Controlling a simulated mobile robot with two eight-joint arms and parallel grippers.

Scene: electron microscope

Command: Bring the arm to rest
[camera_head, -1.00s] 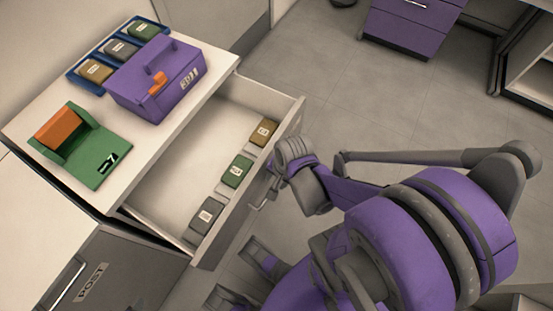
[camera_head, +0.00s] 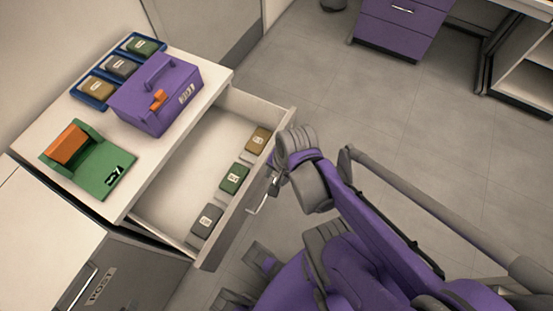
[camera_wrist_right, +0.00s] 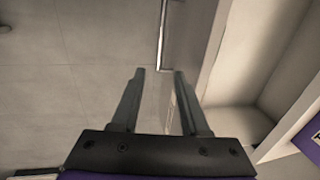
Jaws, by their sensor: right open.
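My right arm comes in from the right in the head view, with its wrist beside the front of the open drawer (camera_head: 228,222). My right gripper (camera_wrist_right: 159,73) is open and empty in the right wrist view, its two fingers apart. The drawer's metal handle (camera_wrist_right: 162,38) shows beyond the fingertips, with a visible gap between them; the handle also shows in the head view (camera_head: 264,195). The fingers are largely hidden by the wrist in the head view. My left gripper is not visible.
The drawer holds a tan box (camera_head: 257,140), a green box (camera_head: 234,179) and a grey box (camera_head: 206,221). On the cabinet stand a purple case (camera_head: 150,108), a blue tray (camera_head: 84,98) with small boxes, and a green stand (camera_head: 108,172) with an orange block (camera_head: 67,144). Floor (camera_head: 440,120) is clear behind.

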